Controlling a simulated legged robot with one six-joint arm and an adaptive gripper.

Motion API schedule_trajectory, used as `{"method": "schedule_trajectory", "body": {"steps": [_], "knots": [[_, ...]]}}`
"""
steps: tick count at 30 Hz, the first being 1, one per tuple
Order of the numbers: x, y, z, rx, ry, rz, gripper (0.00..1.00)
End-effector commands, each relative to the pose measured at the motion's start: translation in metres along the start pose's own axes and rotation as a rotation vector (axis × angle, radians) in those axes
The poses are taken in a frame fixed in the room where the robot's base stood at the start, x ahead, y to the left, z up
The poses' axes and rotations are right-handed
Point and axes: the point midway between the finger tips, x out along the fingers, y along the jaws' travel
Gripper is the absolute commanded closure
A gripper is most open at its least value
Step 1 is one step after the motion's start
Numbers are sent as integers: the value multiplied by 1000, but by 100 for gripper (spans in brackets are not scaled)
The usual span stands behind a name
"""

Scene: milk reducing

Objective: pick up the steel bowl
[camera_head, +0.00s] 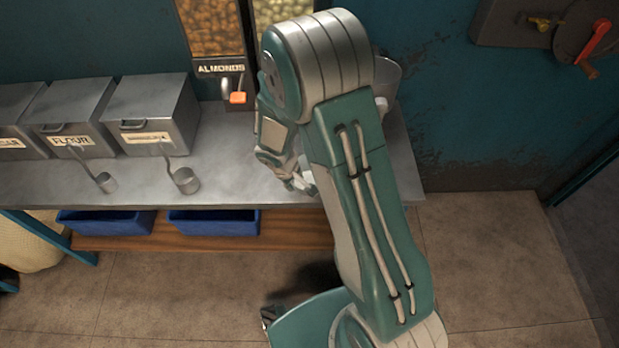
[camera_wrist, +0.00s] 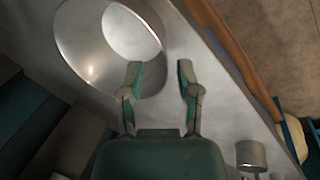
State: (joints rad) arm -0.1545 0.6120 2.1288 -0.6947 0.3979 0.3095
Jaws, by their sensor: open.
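The steel bowl (camera_wrist: 85,50) is at the upper left of the wrist view, its round mouth facing the camera. My gripper (camera_wrist: 158,68) is open, its two fingers pointing toward the bowl side of the view. The left finger overlaps the bowl's right part in the picture, and the right finger lies outside its rim. I cannot tell whether either finger touches it. In the head view my gripper (camera_head: 300,184) is low over the counter, partly hidden by my arm. A grey metal vessel (camera_head: 387,76) shows behind my arm; I cannot tell whether it is the same bowl.
The metal counter (camera_head: 235,160) holds several lidded bins, including the flour bin (camera_head: 75,118). Two small scoops, one a metal cup (camera_head: 186,180), stand at the bins' front. An almond dispenser (camera_head: 217,30) is behind. Blue trays (camera_head: 213,222) sit on the wooden shelf below.

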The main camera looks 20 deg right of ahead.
Motion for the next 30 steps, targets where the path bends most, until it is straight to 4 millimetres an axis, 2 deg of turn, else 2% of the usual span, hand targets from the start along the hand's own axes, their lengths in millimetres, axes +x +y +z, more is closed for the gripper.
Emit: {"method": "schedule_trajectory", "body": {"steps": [5,13,22,23,24,25,26,30], "knots": [[14,-1,-1,0,-2,-1,56],[51,-1,-3,1,0,0,56],[55,-2,-4,1,1,1,56],[55,-2,-4,1,1,1,65],[55,-2,-4,1,1,1,83],[55,-2,-4,1,1,1,96],[55,-2,-4,1,1,1,100],[55,-2,-3,1,1,1,100]]}}
